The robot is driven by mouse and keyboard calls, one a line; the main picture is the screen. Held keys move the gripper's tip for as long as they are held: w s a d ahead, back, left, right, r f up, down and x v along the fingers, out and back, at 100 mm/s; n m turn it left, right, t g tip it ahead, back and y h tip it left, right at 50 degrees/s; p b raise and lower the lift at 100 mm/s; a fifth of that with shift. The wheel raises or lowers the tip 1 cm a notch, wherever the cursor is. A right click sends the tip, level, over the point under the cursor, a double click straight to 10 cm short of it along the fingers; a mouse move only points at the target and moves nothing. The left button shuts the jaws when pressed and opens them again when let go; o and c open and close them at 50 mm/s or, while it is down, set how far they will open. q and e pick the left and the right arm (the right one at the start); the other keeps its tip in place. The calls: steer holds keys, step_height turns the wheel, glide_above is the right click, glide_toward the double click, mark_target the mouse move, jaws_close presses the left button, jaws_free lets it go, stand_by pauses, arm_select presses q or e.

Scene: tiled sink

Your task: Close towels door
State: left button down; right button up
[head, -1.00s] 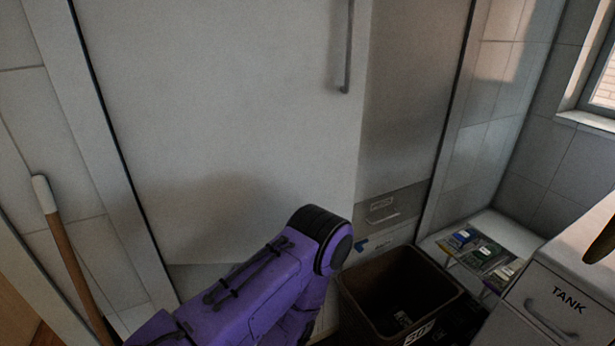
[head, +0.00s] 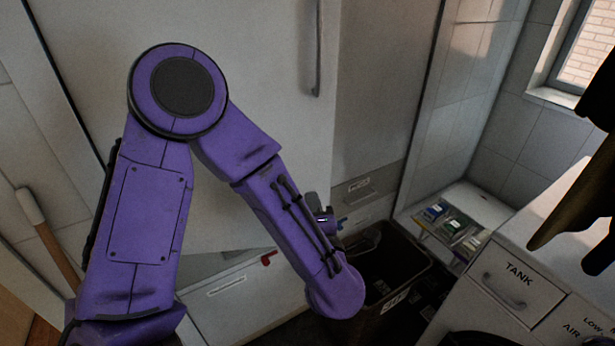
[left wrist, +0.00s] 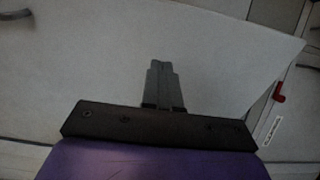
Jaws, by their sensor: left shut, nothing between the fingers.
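A large pale cabinet door (head: 240,110) with a long vertical handle (head: 318,50) fills the middle of the head view. It appears to stand ajar, with a darker panel (head: 375,110) beyond its right edge. No towels label can be read. My left gripper (head: 326,218) is partly hidden by my forearm, near the door's lower right corner. In the left wrist view its fingers (left wrist: 161,66) are shut and empty, in front of the pale door panel (left wrist: 220,50). Whether they touch it cannot be told. My right gripper is not in view.
A dark bin (head: 405,268) stands right of my forearm. A drawer with a red catch (head: 268,258) lies below the door. A counter with a TANK drawer (head: 512,280) and a dark hanging object (head: 585,215) are at the right. A wooden pole (head: 55,245) leans at left.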

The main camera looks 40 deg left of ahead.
mark_target(305, 175)
arm_select(q)
steer(key=p+x, duration=0.2)
steer(key=x, duration=0.4)
steer(key=shift+w+a+r, duration=0.1)
steer(key=shift+w+a, duration=0.05)
steer(key=shift+a, duration=0.05)
steer(key=shift+w+a+p, duration=0.3)
steer(key=shift+a, duration=0.05)
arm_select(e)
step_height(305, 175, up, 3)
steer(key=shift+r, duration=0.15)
arm_select(q)
steer(key=shift+w, duration=0.1)
